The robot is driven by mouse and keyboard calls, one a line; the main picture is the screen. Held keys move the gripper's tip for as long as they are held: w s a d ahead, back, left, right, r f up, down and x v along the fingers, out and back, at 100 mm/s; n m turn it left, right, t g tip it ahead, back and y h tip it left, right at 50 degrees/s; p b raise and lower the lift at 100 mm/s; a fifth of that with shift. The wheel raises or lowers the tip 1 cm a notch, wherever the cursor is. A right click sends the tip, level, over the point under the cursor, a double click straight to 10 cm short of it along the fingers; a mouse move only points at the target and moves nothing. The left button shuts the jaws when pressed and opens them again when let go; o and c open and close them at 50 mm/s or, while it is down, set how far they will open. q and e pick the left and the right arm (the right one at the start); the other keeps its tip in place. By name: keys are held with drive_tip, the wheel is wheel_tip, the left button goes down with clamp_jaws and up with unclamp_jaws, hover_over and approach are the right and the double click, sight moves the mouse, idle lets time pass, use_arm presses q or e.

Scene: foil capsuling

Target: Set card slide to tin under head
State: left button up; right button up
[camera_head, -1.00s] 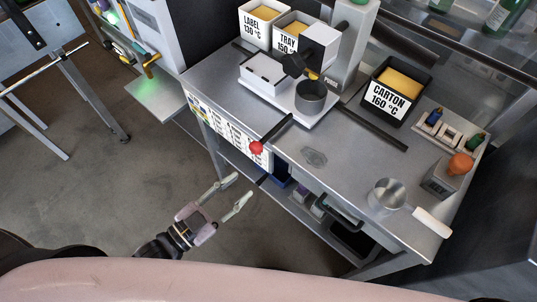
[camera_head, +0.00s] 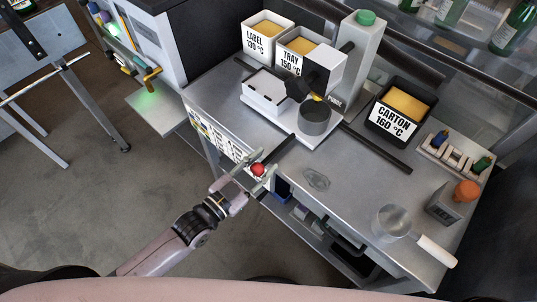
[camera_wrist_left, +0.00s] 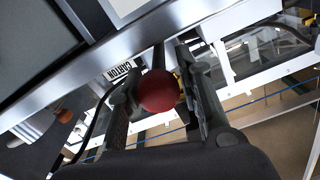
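A bench machine stands at the back of the table: a grey column (camera_head: 358,60) with a black and white head (camera_head: 323,70) over a pale slide plate (camera_head: 283,118). A dark round tin (camera_head: 315,120) is on the plate, below and just in front of the head. A white block (camera_head: 267,90) sits left of it. A black rod (camera_head: 280,149) runs toward me and ends in a red knob (camera_head: 258,169) past the table edge. My left gripper (camera_head: 265,160) is open, its fingers on either side of the knob, which also shows between them in the left wrist view (camera_wrist_left: 158,91). My right gripper is not in view.
Bins marked LABEL (camera_head: 257,40), TRAY (camera_head: 290,62) and CARTON (camera_head: 390,122) stand at the back. The front middle of the table is mostly clear.

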use_arm(q)
drive_tip(key=x, duration=0.2)
drive_tip(key=shift+w+d, duration=0.25)
drive_tip(key=shift+d, duration=0.05)
drive_tip(key=shift+c, duration=1.6)
clamp_jaws()
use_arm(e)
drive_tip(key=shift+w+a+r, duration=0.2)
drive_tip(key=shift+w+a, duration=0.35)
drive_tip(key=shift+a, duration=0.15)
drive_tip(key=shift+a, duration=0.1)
